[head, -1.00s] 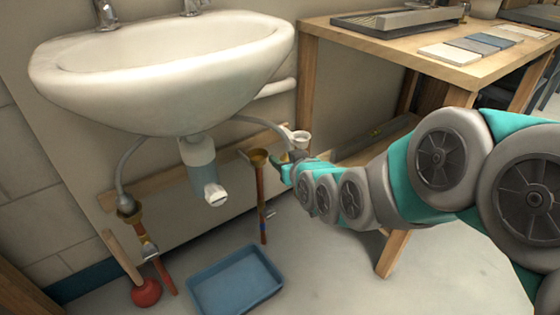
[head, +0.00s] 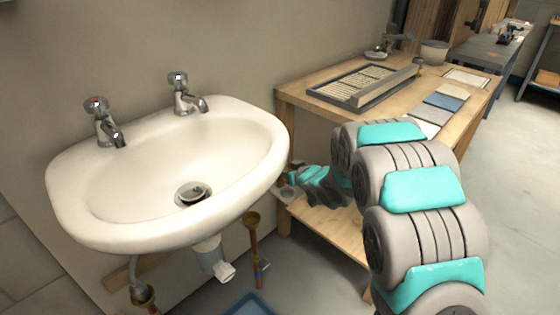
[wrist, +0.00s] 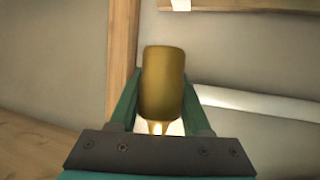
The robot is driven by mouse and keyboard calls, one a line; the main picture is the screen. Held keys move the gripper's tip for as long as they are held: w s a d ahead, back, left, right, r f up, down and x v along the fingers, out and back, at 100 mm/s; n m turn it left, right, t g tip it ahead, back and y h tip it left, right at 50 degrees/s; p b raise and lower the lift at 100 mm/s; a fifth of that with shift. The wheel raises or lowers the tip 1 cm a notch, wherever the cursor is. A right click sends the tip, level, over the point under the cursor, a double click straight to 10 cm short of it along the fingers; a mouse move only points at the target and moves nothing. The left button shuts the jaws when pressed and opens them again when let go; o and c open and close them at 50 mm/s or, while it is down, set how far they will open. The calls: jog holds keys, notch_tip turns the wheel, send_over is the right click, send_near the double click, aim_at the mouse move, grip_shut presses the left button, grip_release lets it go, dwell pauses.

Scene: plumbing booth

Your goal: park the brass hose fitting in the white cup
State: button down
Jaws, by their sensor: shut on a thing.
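My gripper (wrist: 162,100) is shut on the brass hose fitting (wrist: 162,80), a dull gold cylinder standing between the green fingers in the wrist view. In the head view my gripper (head: 291,180) is small, beside the right underside of the basin, and the fitting cannot be made out clearly. A small pale object (head: 287,193) shows just under the gripper; I cannot tell whether it is the white cup. No white cup shows clearly in the wrist view.
The white basin (head: 180,175) with two taps fills the left. Under it are the white drain trap (head: 221,270) and a copper pipe (head: 254,240) with a brass top. The wooden bench (head: 300,97) stands right, with a lower shelf (head: 335,228). A blue tray (head: 248,305) lies on the floor.

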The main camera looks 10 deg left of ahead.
jog(key=shift+w+a+f+p, duration=0.1)
jog(key=shift+w+a+p, duration=0.1)
jog(key=shift+w+p, duration=0.25)
jog(key=shift+a+f+y, duration=0.1)
jog(key=shift+f+y, duration=0.2)
jog(key=shift+f+b, duration=2.2)
jog(key=shift+f, duration=1.25)
jog(key=shift+c, duration=1.4)
grip_release()
jog(key=v, duration=0.7)
jog(key=shift+s+d+r, duration=0.2)
jog(key=shift+s, duration=0.05)
